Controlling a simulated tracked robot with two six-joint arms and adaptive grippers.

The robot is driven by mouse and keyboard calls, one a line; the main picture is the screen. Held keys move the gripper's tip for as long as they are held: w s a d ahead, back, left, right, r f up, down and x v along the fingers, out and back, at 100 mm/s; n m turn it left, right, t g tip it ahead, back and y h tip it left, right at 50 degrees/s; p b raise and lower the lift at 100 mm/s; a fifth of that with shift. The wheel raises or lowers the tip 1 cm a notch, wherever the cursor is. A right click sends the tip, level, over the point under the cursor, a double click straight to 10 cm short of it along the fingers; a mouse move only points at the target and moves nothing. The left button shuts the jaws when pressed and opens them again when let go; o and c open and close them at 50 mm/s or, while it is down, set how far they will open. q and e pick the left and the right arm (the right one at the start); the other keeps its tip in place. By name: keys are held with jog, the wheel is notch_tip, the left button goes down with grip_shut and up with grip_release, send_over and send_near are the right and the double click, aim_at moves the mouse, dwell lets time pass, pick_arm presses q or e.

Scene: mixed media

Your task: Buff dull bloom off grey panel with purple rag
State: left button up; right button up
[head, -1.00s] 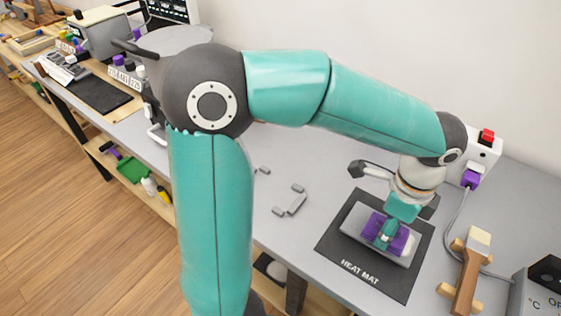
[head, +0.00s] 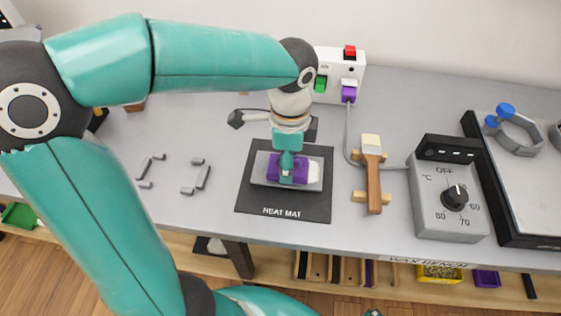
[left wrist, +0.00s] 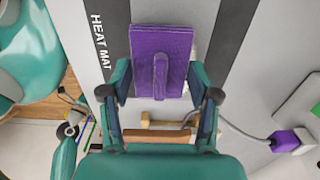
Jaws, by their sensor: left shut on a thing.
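My left gripper (head: 287,172) reaches down over the heat mat and is shut on the purple rag (head: 273,168). The rag lies flat on the grey panel (head: 262,184) and covers its middle. In the left wrist view the rag (left wrist: 177,42) shows a raised ridge between my fingers. A pale, whitish patch (head: 314,172) shows on the panel's right end, beside the rag. The panel rests on the black heat mat (head: 318,205). A small part that may be my right gripper (head: 372,313) shows at the bottom edge; its jaws cannot be made out.
A wooden-handled brush (head: 373,190) rests on wooden supports right of the mat. Beyond it stands a grey control box (head: 449,210) with a dial. A socket box (head: 326,62) with a cable is behind. Small grey brackets (head: 195,177) lie left on the bench.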

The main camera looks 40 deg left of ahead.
aim_at(308, 168)
pick_arm(q)
jog(key=shift+f+b, duration=0.5)
jog(key=shift+f, duration=0.1)
jog(key=shift+r, duration=0.1)
jog(key=shift+w+d, duration=0.35)
jog(key=shift+d, duration=0.25)
jog(key=shift+w+d+p, duration=0.3)
jog(key=shift+w+d, duration=0.05)
jog(key=shift+d, duration=0.3)
jog(key=shift+w+d+p, duration=0.3)
jog(key=shift+w+d, duration=0.05)
jog(key=shift+d, duration=0.3)
jog(key=shift+a, duration=0.15)
jog(key=shift+s+a+b, duration=0.15)
jog(key=shift+s+a, duration=0.45)
jog(key=shift+a, duration=0.3)
jog(key=shift+s+a+b, duration=0.15)
jog(key=shift+s+a, duration=0.45)
jog(key=shift+a, duration=0.3)
jog(key=shift+d, duration=0.1)
jog(key=shift+w+d+p, duration=0.2)
jog(key=shift+w+d, duration=0.4)
jog(key=shift+d, duration=0.35)
jog(key=shift+w+d+p, duration=0.2)
jog(key=shift+w+d, duration=0.35)
jog(key=shift+d, duration=0.35)
